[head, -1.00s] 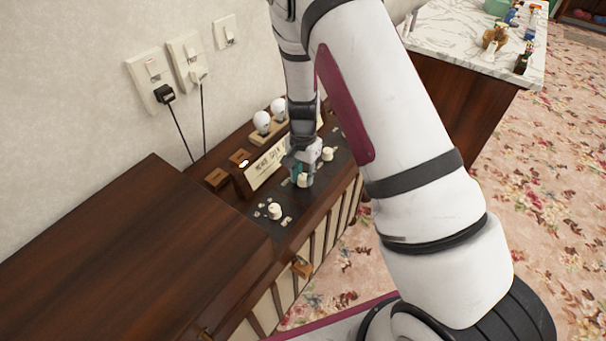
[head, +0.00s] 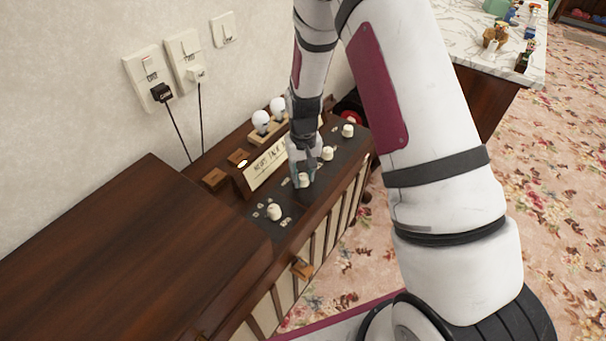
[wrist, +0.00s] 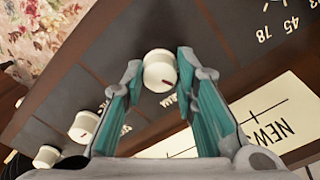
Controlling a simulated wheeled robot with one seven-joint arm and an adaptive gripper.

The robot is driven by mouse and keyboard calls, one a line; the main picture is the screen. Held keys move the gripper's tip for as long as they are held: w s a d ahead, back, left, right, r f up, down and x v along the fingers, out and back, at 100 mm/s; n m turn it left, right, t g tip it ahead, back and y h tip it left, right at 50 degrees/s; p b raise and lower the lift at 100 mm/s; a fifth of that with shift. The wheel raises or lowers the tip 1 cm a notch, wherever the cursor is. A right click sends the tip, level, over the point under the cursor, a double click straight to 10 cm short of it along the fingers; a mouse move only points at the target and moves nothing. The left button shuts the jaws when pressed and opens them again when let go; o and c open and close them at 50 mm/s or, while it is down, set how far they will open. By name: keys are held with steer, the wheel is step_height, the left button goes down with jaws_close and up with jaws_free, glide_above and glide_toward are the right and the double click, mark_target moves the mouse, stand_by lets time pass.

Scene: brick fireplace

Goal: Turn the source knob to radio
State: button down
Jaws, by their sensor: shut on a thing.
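A cream knob (wrist: 160,70) with a dark pointer line stands on the dark panel (head: 254,199) of a wooden radio cabinet. My gripper (head: 300,170) points down over the panel and is shut on this knob, with a teal-padded finger on either side. The pointer line faces the lower right in the wrist view. The same knob shows low between my fingers in the head view (head: 304,181). Lettering beside it is partly hidden, so I cannot read its name or settings fully.
Other cream knobs stand along the panel, one nearer (head: 275,212) and one just beyond (head: 327,153). A lettered dial plate (head: 266,168) and two white bulbs (head: 270,112) stand behind. A closed wooden lid (head: 110,260) is at the left. A marble-topped counter (head: 455,30) is farther back.

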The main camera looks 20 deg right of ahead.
mark_target(303, 176)
steer(key=shift+n, duration=0.7)
steer(key=c, duration=1.3)
jaws_free()
step_height(303, 176, up, 12)
steer(key=shift+f, duration=0.1)
